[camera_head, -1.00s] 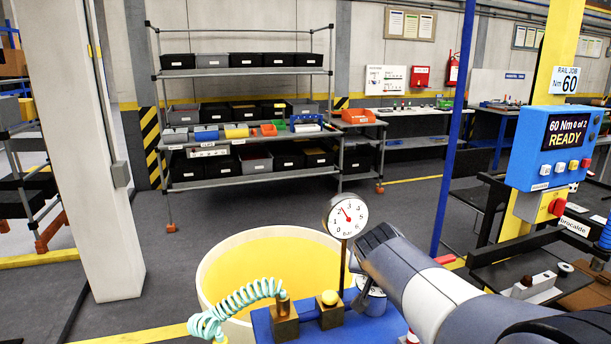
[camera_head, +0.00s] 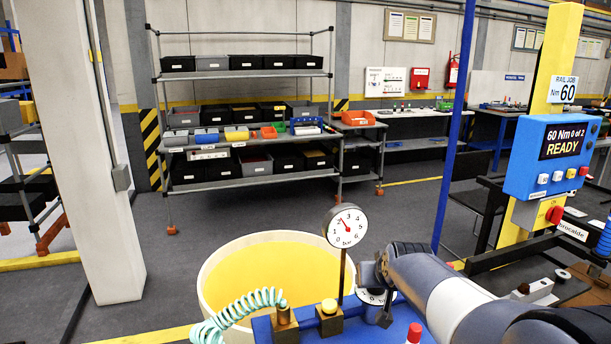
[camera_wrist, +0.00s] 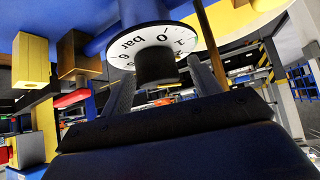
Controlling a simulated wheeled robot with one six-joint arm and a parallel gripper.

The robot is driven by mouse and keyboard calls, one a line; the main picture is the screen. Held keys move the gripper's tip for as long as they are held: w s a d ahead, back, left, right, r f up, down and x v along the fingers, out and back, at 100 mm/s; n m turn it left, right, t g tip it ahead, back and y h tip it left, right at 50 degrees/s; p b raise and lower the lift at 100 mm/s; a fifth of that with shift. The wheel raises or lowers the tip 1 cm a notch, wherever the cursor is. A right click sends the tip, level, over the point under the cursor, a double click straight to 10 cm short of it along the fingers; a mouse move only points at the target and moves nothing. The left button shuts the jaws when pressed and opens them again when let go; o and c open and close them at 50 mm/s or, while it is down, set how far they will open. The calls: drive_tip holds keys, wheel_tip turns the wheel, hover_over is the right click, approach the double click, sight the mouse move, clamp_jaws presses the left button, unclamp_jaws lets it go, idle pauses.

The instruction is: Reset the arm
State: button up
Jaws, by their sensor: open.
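My gripper (camera_wrist: 160,74) is open in the wrist view, with one finger on each side of a black knob (camera_wrist: 155,66) on a white dial (camera_wrist: 178,34) marked "bar". I cannot tell whether the fingers touch the knob. In the head view my arm reaches in from the lower right. Its end (camera_head: 370,278) is beside the white dial (camera_head: 376,297) on the blue bench (camera_head: 262,330), and its fingertips are not clear there. Nothing is visibly held.
A round pressure gauge (camera_head: 345,225) stands on a post close left of my arm. A coiled hose (camera_head: 236,312), a yellow button (camera_head: 329,306) and a round yellow tub (camera_head: 262,272) are nearby. A blue READY display box (camera_head: 535,185) stands right. Open floor (camera_head: 260,212) lies before the shelf rack (camera_head: 250,73).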

drive_tip(key=shift+f+n+y+b, duration=0.1)
drive_tip(key=shift+n+y+b, duration=0.8)
drive_tip(key=shift+n+b, duration=0.3)
drive_tip(key=shift+n+g+y+b, duration=0.3)
drive_tip(key=shift+n+y+b, duration=0.25)
drive_tip(key=shift+n, duration=0.15)
drive_tip(key=shift+n+g+y, duration=0.5)
drive_tip(key=shift+n+y, duration=0.35)
drive_tip(key=shift+n, duration=0.45)
drive_tip(key=shift+r, duration=0.2)
